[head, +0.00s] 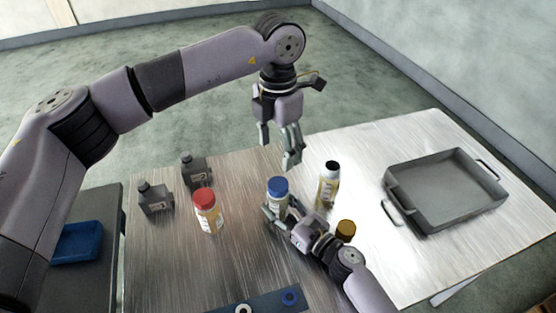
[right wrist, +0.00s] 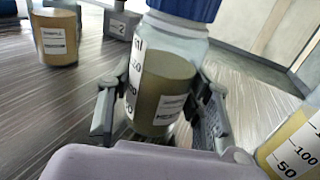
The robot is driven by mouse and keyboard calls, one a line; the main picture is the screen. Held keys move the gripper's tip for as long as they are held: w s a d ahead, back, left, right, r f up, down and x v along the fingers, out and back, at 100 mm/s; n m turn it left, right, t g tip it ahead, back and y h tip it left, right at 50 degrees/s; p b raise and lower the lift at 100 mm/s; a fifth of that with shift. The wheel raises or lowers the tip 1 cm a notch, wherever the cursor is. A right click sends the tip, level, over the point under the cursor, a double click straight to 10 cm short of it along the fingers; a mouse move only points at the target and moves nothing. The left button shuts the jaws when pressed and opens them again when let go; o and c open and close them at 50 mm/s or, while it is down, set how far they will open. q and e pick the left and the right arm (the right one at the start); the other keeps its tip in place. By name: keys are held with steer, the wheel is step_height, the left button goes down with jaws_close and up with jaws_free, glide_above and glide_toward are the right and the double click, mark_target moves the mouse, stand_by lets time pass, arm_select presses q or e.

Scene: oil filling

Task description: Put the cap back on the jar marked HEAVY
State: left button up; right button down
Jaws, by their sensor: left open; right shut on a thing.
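My right gripper (head: 280,214) is shut around the lower body of a blue-capped jar (head: 277,192), which stands upright on the table. A red-capped jar (head: 207,214) stands to the left. My left gripper (head: 279,150) is open and empty above the table's far edge.
A grey tray (head: 424,223) with handles is at the right. A blue mat (head: 262,305) with rings lies at the near edge. A blue bin (head: 78,242) is on a side table.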

stand_by(0.3)
steer(key=c, duration=0.7)
jaws_free()
steer(key=shift+c, duration=0.2)
steer(key=v, duration=1.2)
steer(key=shift+s, duration=0.1)
